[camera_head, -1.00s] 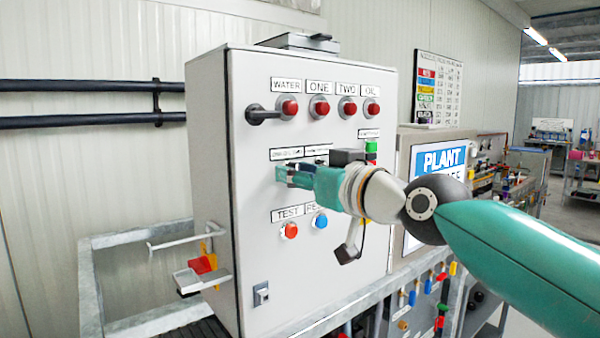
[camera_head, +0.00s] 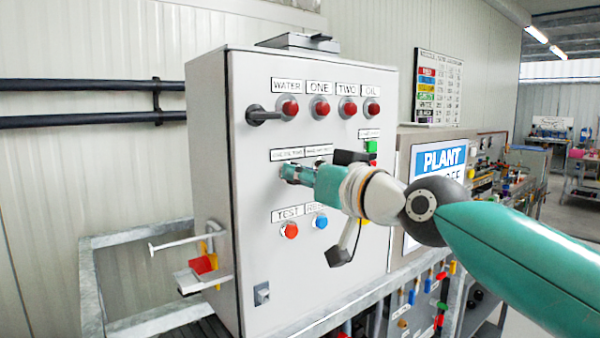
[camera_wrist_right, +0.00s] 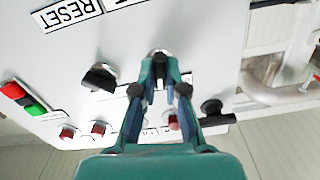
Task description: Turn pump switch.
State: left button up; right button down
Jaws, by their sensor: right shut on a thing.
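The grey control cabinet (camera_head: 300,255) fills the middle of the head view. My right gripper (camera_head: 286,172) reaches its front from the right, at the left of two labels in the middle row. In the right wrist view my right gripper (camera_wrist_right: 160,72) has its fingers closed around a pump switch (camera_wrist_right: 159,56) on the panel. The fingers hide most of this switch. A second black switch (camera_wrist_right: 100,78) sits beside it, apart from the fingers. My left gripper is not in view.
Red lamps (camera_head: 289,107) line the cabinet top, with a black handle (camera_head: 262,115) at their left. A red TEST button (camera_head: 290,230) and blue button (camera_head: 320,221) sit below my gripper. A green button (camera_head: 371,146) is at the right.

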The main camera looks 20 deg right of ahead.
jog(key=shift+d+m+p, duration=0.15)
jog(key=shift+m+p, duration=0.6)
jog(key=shift+m, duration=2.55)
jog(key=c, duration=1.2)
grip_release()
jog(key=shift+w, duration=0.1)
jog(key=v, duration=1.2)
